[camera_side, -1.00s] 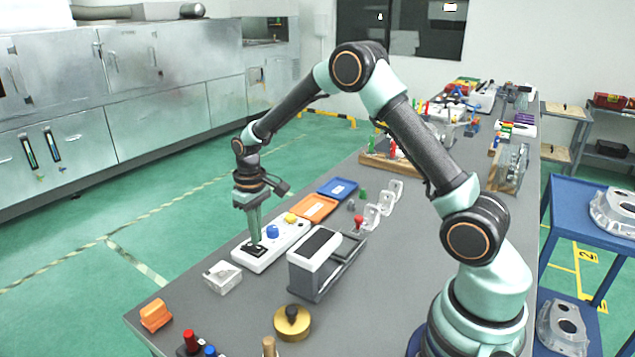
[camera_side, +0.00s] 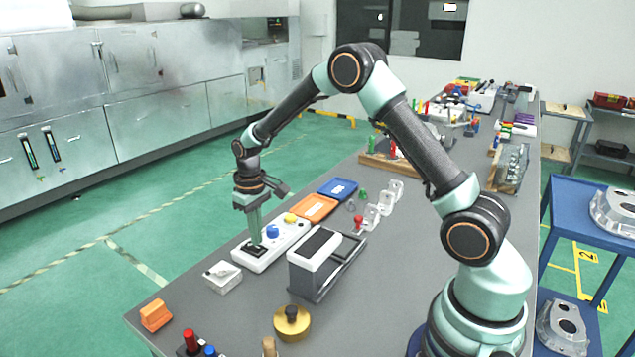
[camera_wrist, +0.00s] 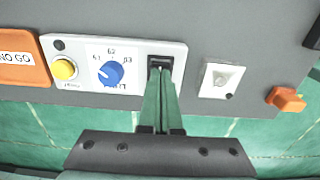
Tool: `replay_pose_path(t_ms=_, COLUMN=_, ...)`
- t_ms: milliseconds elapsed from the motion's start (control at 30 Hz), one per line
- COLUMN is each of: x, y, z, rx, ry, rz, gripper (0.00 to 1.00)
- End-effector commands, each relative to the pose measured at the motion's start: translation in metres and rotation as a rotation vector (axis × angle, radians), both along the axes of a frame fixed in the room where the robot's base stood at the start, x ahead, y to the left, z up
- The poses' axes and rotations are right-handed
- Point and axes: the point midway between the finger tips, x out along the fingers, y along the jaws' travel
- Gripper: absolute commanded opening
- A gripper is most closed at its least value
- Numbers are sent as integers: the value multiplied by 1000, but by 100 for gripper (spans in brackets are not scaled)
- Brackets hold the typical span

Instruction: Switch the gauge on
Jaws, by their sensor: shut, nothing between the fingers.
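The gauge seems to be the white panel (camera_side: 292,232) on the grey table. It carries a black rocker switch (camera_wrist: 160,64), a blue knob (camera_wrist: 109,72) with numbers around it, and a yellow button (camera_wrist: 64,69). The blue knob (camera_side: 272,231) and yellow button (camera_side: 290,218) also show in the side view. My gripper (camera_side: 254,242) is shut and empty, pointing down. In the wrist view its fingertips (camera_wrist: 160,74) are at the near part of the black switch and cover some of it. I cannot tell whether they touch it, nor which way the rocker is tilted.
A small white block (camera_side: 222,277) lies at the panel's near end and an orange block (camera_side: 156,314) farther off. A white-topped stand (camera_side: 315,250) is close on the right. Behind are an orange NO GO tray (camera_wrist: 20,58) and a blue tray (camera_side: 337,188).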

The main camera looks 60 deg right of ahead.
Motion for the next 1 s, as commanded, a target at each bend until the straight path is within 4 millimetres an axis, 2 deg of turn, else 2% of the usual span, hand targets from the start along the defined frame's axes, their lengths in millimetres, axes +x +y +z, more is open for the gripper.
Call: replay_pose_path(t_ms=1000, x=0, y=0, z=-14, rx=0, ry=0, rz=0, gripper=0)
